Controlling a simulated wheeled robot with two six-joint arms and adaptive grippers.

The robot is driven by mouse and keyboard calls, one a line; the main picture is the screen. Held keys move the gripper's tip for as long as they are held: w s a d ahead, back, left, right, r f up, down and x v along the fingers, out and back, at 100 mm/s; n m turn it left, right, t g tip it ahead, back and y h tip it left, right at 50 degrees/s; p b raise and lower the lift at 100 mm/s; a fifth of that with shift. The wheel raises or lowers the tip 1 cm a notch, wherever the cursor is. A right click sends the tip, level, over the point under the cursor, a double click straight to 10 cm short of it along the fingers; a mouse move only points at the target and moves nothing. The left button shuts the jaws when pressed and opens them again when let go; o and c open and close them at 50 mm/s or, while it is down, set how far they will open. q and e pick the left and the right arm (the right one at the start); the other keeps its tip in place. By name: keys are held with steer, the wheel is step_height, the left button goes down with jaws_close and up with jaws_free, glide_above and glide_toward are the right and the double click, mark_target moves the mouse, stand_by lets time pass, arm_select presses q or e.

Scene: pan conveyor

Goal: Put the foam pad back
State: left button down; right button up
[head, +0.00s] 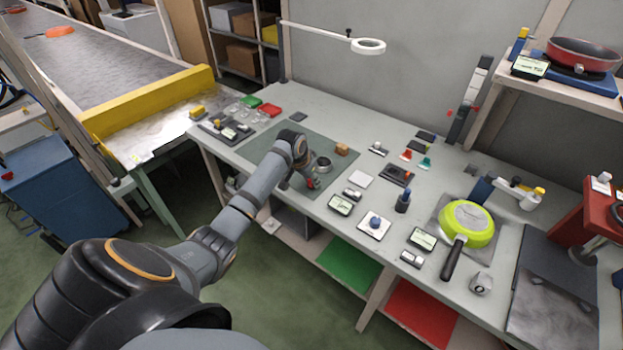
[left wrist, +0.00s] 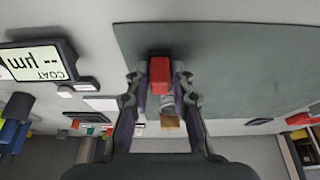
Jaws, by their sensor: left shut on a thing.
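My left gripper (head: 311,182) is low over the front right part of the grey-green mat (head: 257,150). It is shut on a small red block (left wrist: 159,75), which seems to be the foam pad. The block sits between the fingertips in the left wrist view, and only a bit of red shows in the head view. I cannot tell whether it touches the mat. A short grey cylinder (head: 323,163) stands just behind the gripper. A tan block (head: 341,149) lies farther back on the mat, and also shows in the left wrist view (left wrist: 170,122). My right gripper is not in view.
A coating meter (head: 340,205) stands right of the gripper, with a white square (head: 361,180) behind it. A green pan (head: 466,224) lies farther right. Red (head: 270,110) and green (head: 251,101) pieces are at the back left. The mat's left part is clear.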

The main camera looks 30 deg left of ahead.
arm_select(q)
steer(key=shift+f, duration=0.15)
steer(key=c, duration=1.2)
jaws_free()
steer(key=shift+o, duration=0.2)
steer(key=v, duration=1.2)
